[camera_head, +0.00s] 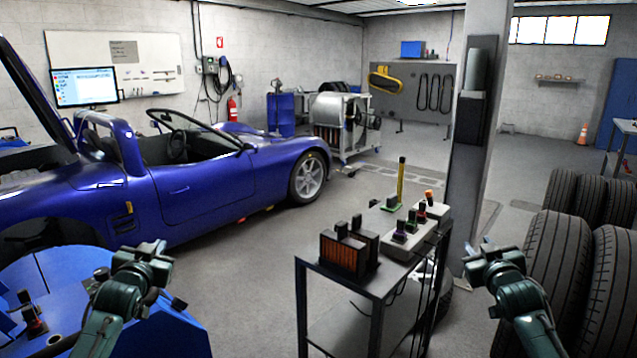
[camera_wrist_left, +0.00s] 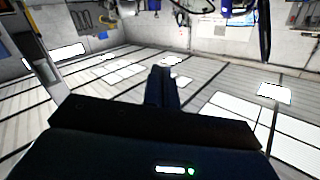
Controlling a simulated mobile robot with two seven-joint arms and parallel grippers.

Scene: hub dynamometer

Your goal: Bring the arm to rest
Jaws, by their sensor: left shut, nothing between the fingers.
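My left arm comes in at the lower left of the head view, in front of the blue car. Its gripper (camera_head: 155,247) is raised and empty. In the left wrist view its two fingers (camera_wrist_left: 164,72) lie together, with nothing between them. That view is upside down, with ceiling panels and lights behind the fingers. My right arm stands at the lower right, and its gripper (camera_head: 487,246) is raised in front of the pillar and beside the tyres. Its fingers are too small to tell whether they are open, and no object shows at them.
A dark cart (camera_head: 308,300) stands between my arms, with a control box (camera_head: 408,240) and a black-and-orange unit (camera_head: 345,253) on top. A blue car (camera_head: 200,192) fills the left. Blue machinery (camera_head: 65,268) lies below my left arm. Tyres (camera_head: 560,255) stand at right.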

